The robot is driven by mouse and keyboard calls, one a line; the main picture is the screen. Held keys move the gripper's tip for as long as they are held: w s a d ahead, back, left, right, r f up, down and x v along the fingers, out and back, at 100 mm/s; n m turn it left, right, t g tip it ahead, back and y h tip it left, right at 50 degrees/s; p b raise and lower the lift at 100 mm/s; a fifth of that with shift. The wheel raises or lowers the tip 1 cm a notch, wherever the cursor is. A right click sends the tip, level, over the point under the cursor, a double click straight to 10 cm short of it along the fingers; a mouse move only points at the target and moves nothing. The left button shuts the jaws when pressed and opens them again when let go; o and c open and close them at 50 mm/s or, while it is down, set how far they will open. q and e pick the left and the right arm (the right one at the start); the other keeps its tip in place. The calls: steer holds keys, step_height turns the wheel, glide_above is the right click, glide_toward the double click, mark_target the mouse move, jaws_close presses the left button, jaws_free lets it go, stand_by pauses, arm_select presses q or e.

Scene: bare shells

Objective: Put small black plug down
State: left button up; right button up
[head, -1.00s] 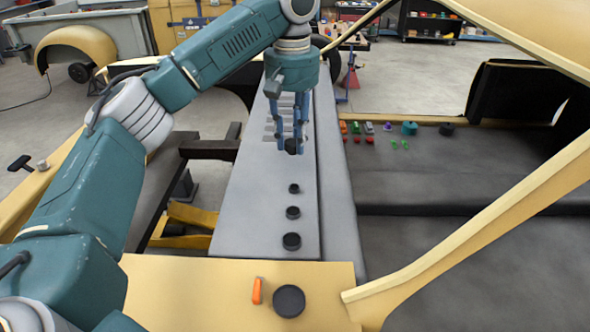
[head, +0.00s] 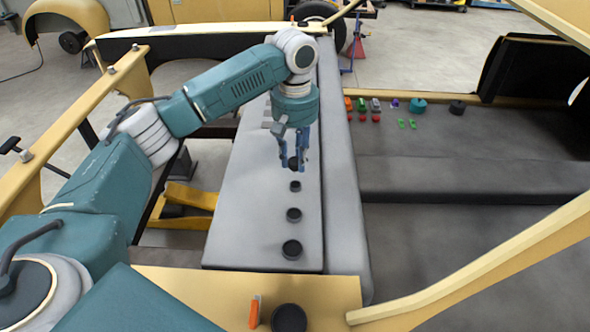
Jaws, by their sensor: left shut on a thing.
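My left gripper (head: 295,165) reaches down over the grey panel (head: 245,215). Its fingers are closed around a black plug (head: 293,163). I cannot tell whether that plug touches the panel. Three round black plugs stand in a row on the panel nearer to me: a small one (head: 295,186) just in front of the gripper, a middle one (head: 293,215) and a larger one (head: 291,249). My right gripper is out of view.
An orange-handled item (head: 255,311) and a big black disc (head: 289,318) are on the yellow panel (head: 210,290) in front. Several small coloured parts, a teal cylinder (head: 418,106) and a black plug (head: 457,107) sit at the right rear. A yellow bar (head: 480,265) crosses at right.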

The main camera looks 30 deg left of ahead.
arm_select(q)
steer(key=shift+f, duration=0.75)
steer(key=shift+s+d+f+p, duration=0.1)
steer(key=shift+s+f+p, duration=0.05)
steer(key=shift+f+p, duration=0.25)
step_height(320, 180, down, 3)
steer(key=shift+f+p, duration=0.2)
steer(key=shift+p, duration=0.25)
steer(key=shift+f, duration=0.4)
steer(key=o, duration=1)
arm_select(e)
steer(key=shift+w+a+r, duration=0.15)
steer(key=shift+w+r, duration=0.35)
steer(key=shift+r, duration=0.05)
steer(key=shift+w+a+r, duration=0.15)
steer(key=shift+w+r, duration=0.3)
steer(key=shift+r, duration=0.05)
arm_select(q)
steer(key=shift+r, duration=0.1)
